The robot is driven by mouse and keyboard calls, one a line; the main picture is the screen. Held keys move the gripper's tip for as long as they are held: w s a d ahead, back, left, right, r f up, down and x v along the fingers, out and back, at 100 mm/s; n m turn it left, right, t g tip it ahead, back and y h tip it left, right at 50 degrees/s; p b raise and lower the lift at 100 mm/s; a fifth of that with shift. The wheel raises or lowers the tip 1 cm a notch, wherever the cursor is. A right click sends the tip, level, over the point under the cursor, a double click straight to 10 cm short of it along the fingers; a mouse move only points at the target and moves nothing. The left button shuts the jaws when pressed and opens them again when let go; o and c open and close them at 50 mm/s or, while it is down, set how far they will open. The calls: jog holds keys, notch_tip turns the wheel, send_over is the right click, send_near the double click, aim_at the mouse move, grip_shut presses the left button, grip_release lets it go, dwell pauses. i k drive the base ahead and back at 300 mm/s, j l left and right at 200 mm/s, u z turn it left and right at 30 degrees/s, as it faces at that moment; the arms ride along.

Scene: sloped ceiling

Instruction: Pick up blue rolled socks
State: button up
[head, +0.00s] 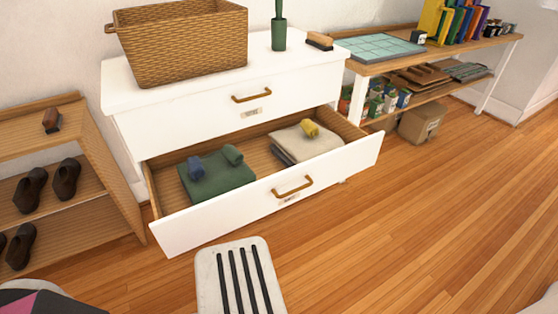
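The blue rolled socks (196,168) are a small dark-blue bundle in the open lower drawer (278,188) of the white dresser. They rest on the left part of a folded dark green cloth (217,180). A green rolled pair (233,155) lies on the same cloth, a little to the right and behind. My gripper's fingers do not show. A white part with black slots at the bottom centre, in front of the drawer, seems to be mine.
Folded beige and grey cloths (303,146) with a yellow roll (310,129) lie in the drawer's right half. A wicker basket (182,42) stands on the dresser. A shoe rack (105,165) is at left, a workbench (440,52) at right. The wooden floor at right is clear.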

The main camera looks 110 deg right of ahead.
aim_at(196, 170)
jog(key=k+j+z, duration=0.1)
jog(key=z, duration=0.4)
jog(key=k+j+z, duration=0.1)
jog(key=z, duration=0.35)
jog(key=k+z, duration=0.15)
jog(key=z, duration=0.35)
jog(key=k+z, duration=0.15)
jog(key=z, duration=0.3)
jog(key=k+l+z, duration=0.1)
jog(key=z, duration=0.4)
jog(key=k+l+z, duration=0.1)
jog(key=z, duration=0.35)
jog(key=l+z, duration=0.15)
jog(key=z, duration=0.2)
jog(key=i+l+z, duration=0.1)
jog(key=z, duration=0.25)
